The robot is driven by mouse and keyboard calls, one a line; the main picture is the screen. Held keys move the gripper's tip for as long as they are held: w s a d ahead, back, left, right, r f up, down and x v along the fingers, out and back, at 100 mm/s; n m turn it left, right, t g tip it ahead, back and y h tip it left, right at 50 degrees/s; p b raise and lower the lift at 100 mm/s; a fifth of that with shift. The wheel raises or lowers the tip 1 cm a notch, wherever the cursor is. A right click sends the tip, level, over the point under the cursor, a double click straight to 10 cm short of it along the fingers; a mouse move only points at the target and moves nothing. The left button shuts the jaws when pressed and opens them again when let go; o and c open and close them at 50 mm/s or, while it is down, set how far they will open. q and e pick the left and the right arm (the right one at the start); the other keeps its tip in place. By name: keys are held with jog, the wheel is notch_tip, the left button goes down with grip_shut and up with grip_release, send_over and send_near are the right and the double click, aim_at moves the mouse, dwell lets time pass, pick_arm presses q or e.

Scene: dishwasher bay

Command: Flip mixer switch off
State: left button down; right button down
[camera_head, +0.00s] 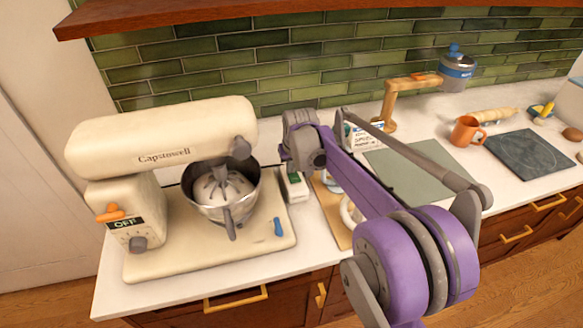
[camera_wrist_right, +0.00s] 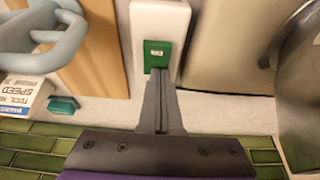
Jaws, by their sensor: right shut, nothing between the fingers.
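The cream mixer (camera_head: 160,135) stands at the left of the counter in the head view, its steel bowl (camera_head: 235,205) under the head. An orange lever (camera_head: 112,213) sits above a dark label (camera_head: 125,223) reading OFF on its stand. A white block (camera_head: 294,187) with a green face stands right of the mixer base; the face also shows in the right wrist view (camera_wrist_right: 157,50). My right gripper (camera_wrist_right: 158,74) is shut and empty, its tips at the lower edge of the green face; I cannot tell whether they touch. My left gripper is out of view.
A wooden board (camera_wrist_right: 97,50) lies beside the white block. A printed box (camera_wrist_right: 24,97) and a small green object (camera_wrist_right: 63,104) are close by. An orange mug (camera_head: 466,131) and a dark slab (camera_head: 528,153) stand farther right. A wooden shelf overhangs the back.

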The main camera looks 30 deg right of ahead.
aim_at(293, 178)
jog(key=shift+s+f, duration=0.2)
jog(key=shift+s+a, duration=0.15)
jog(key=shift+s, duration=0.2)
jog(key=shift+s+a, duration=0.1)
jog(key=shift+s, duration=0.3)
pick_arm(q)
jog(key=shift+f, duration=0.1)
